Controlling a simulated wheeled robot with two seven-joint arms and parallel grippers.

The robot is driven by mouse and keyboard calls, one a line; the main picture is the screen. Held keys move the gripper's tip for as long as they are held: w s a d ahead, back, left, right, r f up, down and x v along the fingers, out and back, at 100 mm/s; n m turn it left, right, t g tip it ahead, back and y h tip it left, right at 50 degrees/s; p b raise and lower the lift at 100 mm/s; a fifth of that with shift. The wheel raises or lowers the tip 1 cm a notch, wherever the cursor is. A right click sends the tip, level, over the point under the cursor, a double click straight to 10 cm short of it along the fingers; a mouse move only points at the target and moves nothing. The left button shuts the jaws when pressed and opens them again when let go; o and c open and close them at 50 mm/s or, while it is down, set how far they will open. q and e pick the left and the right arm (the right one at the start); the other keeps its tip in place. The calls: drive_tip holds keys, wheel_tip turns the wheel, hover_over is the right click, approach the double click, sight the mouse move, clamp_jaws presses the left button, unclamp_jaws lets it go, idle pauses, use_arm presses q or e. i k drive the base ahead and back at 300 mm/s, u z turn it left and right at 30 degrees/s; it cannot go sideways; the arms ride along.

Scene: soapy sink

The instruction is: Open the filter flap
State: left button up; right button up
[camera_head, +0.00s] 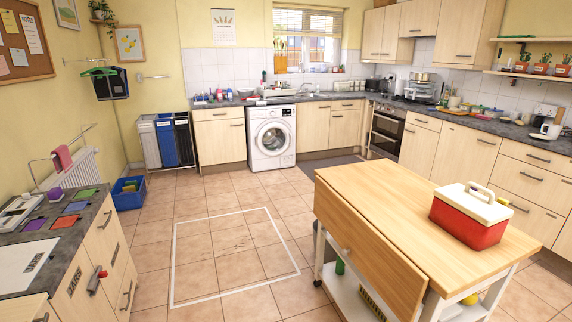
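The white washing machine (272,137) stands under the counter at the back wall, far across the room. Its round door is closed. A filter flap cannot be made out clearly at this distance; the lower front of the machine looks shut and plain. Neither of my grippers shows in the head view.
A wooden-topped trolley (385,213) with a red and white cool box (470,216) stands at the right front. A counter (52,230) runs along the left. A white square outline (175,262) marks the tiled floor. Open floor lies between here and the machine.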

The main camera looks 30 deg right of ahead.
sight(287, 161)
drive_tip(key=z, duration=0.45)
drive_tip(key=i, duration=6.25)
drive_tip(key=z, duration=1.85)
drive_tip(key=i, duration=4.15)
